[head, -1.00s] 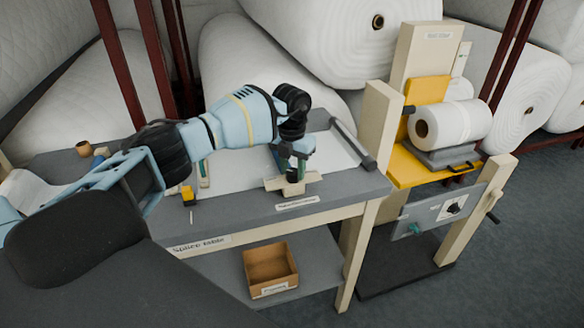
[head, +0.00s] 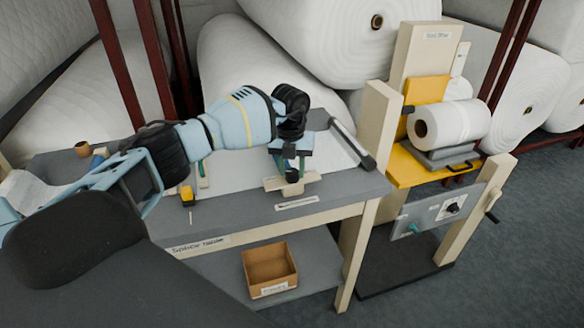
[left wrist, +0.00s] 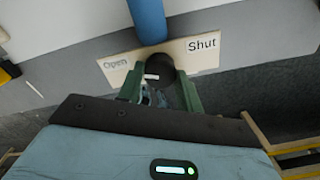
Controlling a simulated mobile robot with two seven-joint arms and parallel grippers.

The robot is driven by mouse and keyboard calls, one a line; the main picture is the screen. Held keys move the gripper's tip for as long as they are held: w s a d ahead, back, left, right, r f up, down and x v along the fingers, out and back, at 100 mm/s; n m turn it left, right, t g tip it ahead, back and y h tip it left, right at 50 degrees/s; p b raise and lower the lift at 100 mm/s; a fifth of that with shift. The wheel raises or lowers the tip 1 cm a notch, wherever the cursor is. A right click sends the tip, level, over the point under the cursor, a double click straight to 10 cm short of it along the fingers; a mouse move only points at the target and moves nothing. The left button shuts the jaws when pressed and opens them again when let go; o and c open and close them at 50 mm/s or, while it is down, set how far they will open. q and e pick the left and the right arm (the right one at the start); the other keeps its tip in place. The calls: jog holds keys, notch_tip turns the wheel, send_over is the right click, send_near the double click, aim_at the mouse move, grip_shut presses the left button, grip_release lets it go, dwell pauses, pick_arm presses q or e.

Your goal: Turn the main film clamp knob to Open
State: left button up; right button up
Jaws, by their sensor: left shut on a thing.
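The black clamp knob (left wrist: 160,66) sits on a cream plate (left wrist: 122,70) marked Open at left and Shut at right in the left wrist view. A short white mark on the knob lies toward its left, Open side. My left gripper (left wrist: 158,92) has its green fingers on either side of the knob and is shut on it. In the head view the left gripper (head: 291,160) reaches down to the knob (head: 292,176) on the cream plate (head: 309,181) at the table's front. My right gripper is not in view.
The splice table (head: 240,206) carries white film and a yellow-and-black tool (head: 187,195) left of the plate. A brown box (head: 270,268) stands on the lower shelf. A yellow stand (head: 410,170) with a white roll (head: 450,124) is at right. A blue cylinder (left wrist: 147,20) is just beyond the knob.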

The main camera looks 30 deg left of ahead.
aim_at(292, 172)
pick_arm(q)
jog(key=o, duration=1)
jog(key=shift+a+r, duration=0.1)
jog(key=shift+r, duration=3.8)
